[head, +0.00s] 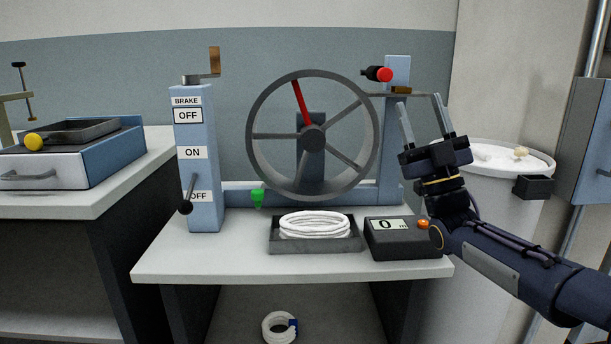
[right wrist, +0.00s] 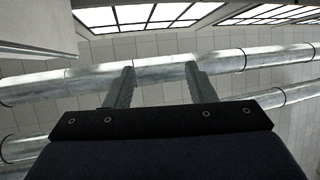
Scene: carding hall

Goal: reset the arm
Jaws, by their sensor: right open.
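My right gripper (head: 420,103) is raised at the right of the reel stand, fingers pointing up, open and empty. Its fingers also show in the right wrist view (right wrist: 159,78), against the ceiling and pipes. The grey reel wheel (head: 256,100) has one red spoke (head: 301,103) pointing up and slightly left. A thin horizontal rod with a brass piece (head: 401,90) is right of the wheel, near my fingertips; I cannot tell whether they touch. The brake lever's black knob (head: 186,207) hangs down beside the lower OFF label. My left gripper is out of view.
A tray (head: 315,248) with a white coil (head: 315,225) and a counter (head: 404,244) reading 0 stand on the bench (head: 240,262). A white bin (head: 490,195) is behind my right arm. A blue-sided box (head: 105,158) is on the left bench. Another coil (head: 270,325) lies below.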

